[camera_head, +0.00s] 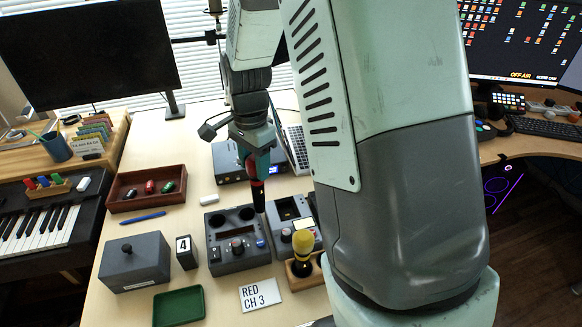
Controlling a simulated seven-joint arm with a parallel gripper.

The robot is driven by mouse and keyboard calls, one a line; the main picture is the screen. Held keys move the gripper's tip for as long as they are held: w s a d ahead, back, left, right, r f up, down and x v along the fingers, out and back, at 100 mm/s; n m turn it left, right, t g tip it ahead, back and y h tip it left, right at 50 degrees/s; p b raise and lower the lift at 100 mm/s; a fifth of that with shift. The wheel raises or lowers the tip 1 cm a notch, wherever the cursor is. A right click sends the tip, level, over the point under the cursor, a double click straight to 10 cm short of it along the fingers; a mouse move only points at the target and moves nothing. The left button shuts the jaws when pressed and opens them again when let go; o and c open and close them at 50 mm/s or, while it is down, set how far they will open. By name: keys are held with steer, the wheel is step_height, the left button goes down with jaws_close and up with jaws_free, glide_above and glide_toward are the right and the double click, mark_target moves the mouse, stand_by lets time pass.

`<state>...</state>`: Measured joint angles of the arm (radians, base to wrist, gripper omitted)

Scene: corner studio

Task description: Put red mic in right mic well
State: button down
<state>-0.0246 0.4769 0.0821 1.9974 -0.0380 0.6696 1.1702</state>
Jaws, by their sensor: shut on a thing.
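My gripper (256,168) points down and is shut on the red mic (258,196), a dark upright stick with a red band near the jaws. The mic's lower end shows just right of the right mic well (246,213), a round dark hole at the back of a grey console (238,254). I cannot tell its exact height above the console. The left mic well (217,220) is also a dark round hole and looks empty. A white card (261,294) reading "RED CH 3" lies in front of the console.
A second console (283,209) and a yellow-headed mic (303,247) in a wooden holder stand close on the right. A number 4 block (186,252), grey lidded box (134,262) and green tray (178,306) are left. A brown tray (128,206) holds small capsule-like items.

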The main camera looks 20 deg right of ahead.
steer(key=w+a+f, duration=0.2)
steer(key=a+f, duration=0.1)
steer(key=f, duration=0.3)
steer(key=shift+a+f+n, duration=0.25)
steer(key=shift+f+n, duration=0.1)
steer(key=shift+n, duration=0.05)
steer(key=shift+w+f, duration=0.1)
steer(key=shift+f, duration=0.55)
stand_by(1.3)
steer(key=c, duration=0.8)
jaws_free()
steer(key=shift+r, duration=0.1)
step_height(320, 180, up, 11)
stand_by(0.4)
